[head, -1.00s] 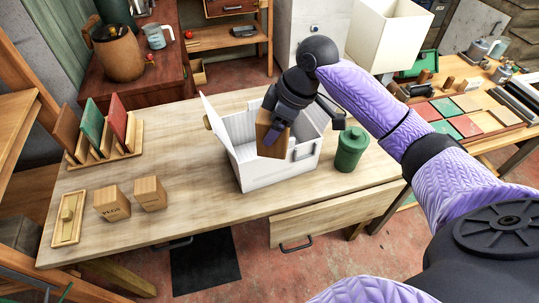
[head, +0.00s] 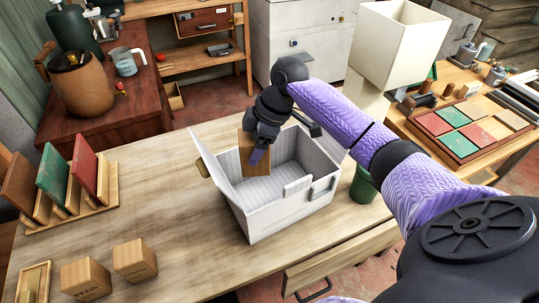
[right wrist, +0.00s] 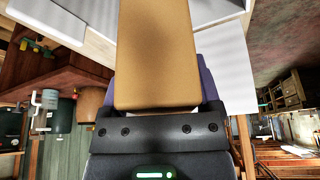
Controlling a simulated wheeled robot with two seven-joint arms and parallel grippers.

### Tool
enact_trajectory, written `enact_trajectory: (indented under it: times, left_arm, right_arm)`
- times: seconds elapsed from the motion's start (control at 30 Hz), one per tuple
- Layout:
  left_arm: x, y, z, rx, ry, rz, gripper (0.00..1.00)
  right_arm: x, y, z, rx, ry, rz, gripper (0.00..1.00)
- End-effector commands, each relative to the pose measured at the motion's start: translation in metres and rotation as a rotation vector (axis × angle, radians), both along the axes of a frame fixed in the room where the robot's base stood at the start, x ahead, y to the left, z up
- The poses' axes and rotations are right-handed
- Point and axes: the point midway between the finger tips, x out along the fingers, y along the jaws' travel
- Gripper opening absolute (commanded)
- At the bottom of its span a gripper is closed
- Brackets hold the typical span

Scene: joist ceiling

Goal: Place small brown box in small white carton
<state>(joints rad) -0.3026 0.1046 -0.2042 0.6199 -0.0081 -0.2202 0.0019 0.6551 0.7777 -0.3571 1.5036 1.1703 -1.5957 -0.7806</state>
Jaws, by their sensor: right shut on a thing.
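The small brown box (head: 250,160) is held upright in my right gripper (head: 258,148), which is shut on it. In the head view the box hangs at the left, back part of the small white carton (head: 278,216), near its raised lid flap (head: 214,168). Its lower end appears within the carton's opening; I cannot tell whether it touches the floor inside. In the right wrist view the brown box (right wrist: 157,55) fills the middle, with white carton panels beyond it. My left gripper is in neither view.
A green canister (head: 365,186) stands right of the carton, partly behind my right arm. Two wooden blocks (head: 86,278) (head: 135,259) and a rack of coloured boards (head: 70,205) are at the left. The tabletop (head: 190,245) in front of the carton is bare.

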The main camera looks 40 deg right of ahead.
Motion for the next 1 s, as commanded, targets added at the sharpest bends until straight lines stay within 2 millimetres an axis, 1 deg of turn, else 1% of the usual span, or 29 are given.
enact_trajectory:
  times: [0.03,0.1,0.17,0.2,0.37,0.47,0.6,0.67,0.8,0.87,1.0]
  left_arm:
    - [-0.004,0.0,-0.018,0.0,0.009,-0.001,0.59]
    - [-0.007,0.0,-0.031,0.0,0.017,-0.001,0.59]
    - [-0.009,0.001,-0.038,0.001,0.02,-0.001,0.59]
    - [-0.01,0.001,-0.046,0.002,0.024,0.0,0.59]
    - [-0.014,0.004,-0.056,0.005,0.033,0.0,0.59]
    - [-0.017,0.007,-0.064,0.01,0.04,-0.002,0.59]
    - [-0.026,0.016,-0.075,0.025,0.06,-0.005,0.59]
    - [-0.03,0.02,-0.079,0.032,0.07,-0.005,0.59]
    - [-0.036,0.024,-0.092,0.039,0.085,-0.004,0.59]
    - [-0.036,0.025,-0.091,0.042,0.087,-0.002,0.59]
    - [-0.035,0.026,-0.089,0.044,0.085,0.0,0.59]
  right_arm:
    - [0.0,0.0,-0.02,-0.001,0.003,0.0,0.0]
    - [0.0,0.0,-0.035,0.0,0.003,-0.001,0.0]
    - [0.0,0.0,-0.043,-0.001,0.003,0.0,0.0]
    - [0.0,0.0,-0.052,-0.001,0.003,0.0,0.0]
    - [0.0,0.0,-0.067,0.0,0.002,0.0,0.0]
    - [-0.001,0.0,-0.087,0.001,0.004,0.0,0.0]
    - [0.0,0.0,-0.118,0.0,0.004,-0.001,0.0]
    - [0.0,0.0,-0.128,0.001,0.003,0.0,0.0]
    - [-0.001,0.0,-0.159,0.0,0.004,-0.001,0.0]
    - [0.0,0.0,-0.161,-0.001,0.001,0.0,0.0]
    - [0.0,0.0,-0.158,-0.001,-0.001,0.001,0.0]
